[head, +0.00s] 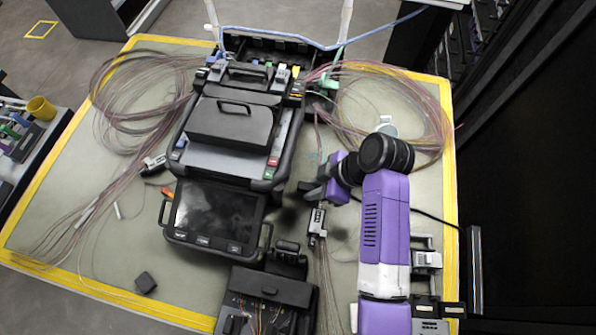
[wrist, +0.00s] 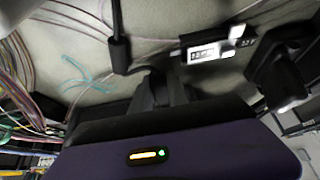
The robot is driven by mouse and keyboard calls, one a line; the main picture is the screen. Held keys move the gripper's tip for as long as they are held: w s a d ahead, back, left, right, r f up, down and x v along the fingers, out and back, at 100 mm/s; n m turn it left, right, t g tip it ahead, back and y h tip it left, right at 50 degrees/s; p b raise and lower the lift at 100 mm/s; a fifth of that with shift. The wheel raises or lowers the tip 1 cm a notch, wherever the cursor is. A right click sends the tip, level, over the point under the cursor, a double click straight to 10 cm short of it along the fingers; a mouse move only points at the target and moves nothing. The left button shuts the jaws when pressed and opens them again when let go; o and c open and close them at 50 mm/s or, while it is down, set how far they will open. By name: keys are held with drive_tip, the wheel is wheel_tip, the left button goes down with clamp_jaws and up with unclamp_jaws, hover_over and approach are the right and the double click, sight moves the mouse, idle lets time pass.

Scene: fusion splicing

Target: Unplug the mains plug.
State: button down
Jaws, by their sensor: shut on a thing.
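My gripper (head: 318,190) is low over the mat beside the right side of the fusion splicer (head: 232,130). In the wrist view its dark fingers (wrist: 160,88) are closed together around something mostly hidden between them. A black cable with a thick strain-relief sleeve, the visible part of the mains plug (wrist: 119,52), runs down to the fingers from the top of that view. The plug's body and pins are hidden, and I cannot tell whether it sits in a socket. In the head view my arm covers the plug.
A small metal-and-black fibre clamp (head: 317,224) lies just below my gripper; a similar device (wrist: 208,50) shows in the wrist view. Fibre coils (head: 395,105) spread behind. A black case (head: 268,296) stands in front. A dark cabinet (head: 530,170) bounds the right. The mat's left front is mostly clear.

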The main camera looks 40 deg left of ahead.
drive_tip(key=shift+f+b, duration=0.4)
drive_tip(key=shift+f, duration=0.2)
drive_tip(key=c, duration=1.2)
unclamp_jaws()
drive_tip(key=shift+r, duration=0.15)
drive_tip(key=v, duration=0.7)
drive_tip(key=shift+r+b, duration=0.3)
drive_tip(key=shift+d, duration=0.15)
